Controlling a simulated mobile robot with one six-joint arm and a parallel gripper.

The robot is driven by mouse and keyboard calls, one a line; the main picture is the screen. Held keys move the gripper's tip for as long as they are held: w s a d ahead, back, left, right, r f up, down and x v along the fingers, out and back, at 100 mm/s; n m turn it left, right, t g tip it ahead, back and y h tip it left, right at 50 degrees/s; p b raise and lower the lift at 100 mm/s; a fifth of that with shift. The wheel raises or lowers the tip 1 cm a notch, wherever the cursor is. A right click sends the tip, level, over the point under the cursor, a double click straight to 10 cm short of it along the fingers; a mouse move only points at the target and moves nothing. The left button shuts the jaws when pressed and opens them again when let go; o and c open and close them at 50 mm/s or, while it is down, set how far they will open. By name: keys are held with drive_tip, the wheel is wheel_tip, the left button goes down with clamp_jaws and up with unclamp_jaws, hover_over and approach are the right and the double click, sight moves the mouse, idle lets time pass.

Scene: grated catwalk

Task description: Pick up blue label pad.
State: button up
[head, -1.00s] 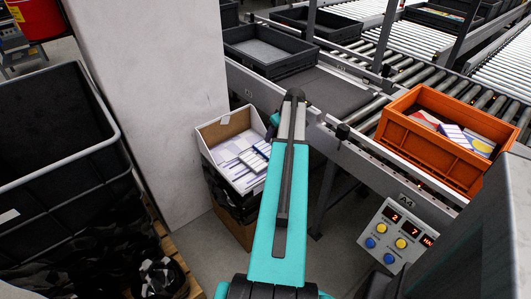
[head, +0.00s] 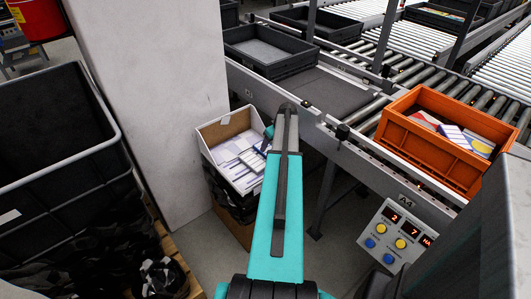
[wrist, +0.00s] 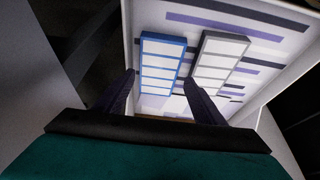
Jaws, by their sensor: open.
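The blue label pad (wrist: 162,64), with white labels and blue edges, lies in an open box (wrist: 134,28) in the wrist view. A similar grey-edged pad (wrist: 221,62) lies just to its right. My gripper (wrist: 159,78) is open and empty, its two dark fingers pointing into the box. The left finger shows by the blue pad's left edge, the right finger between the two pads. I cannot tell how far above the pads the fingertips are. In the head view the box (head: 224,130) stands left of my arm, which hides part of it and most of my gripper.
A white pillar (head: 150,90) stands left of the box, with a large dark bin (head: 55,165) farther left. A conveyor frame (head: 370,165) runs along the right. On it sit an orange crate (head: 430,155) and a dark tray (head: 262,68). Printed sheets line the box.

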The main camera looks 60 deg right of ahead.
sight(267, 149)
drive_tip(key=shift+w+d+f, duration=0.2)
drive_tip(key=shift+w+f, duration=0.1)
drive_tip(key=shift+f, duration=0.25)
drive_tip(key=shift+p+x, duration=0.4)
drive_tip(key=shift+x, duration=1.55)
drive_tip(key=c, duration=0.8)
drive_tip(key=shift+r, duration=0.1)
wheel_tip(267, 149, up, 10)
drive_tip(key=shift+b, duration=0.45)
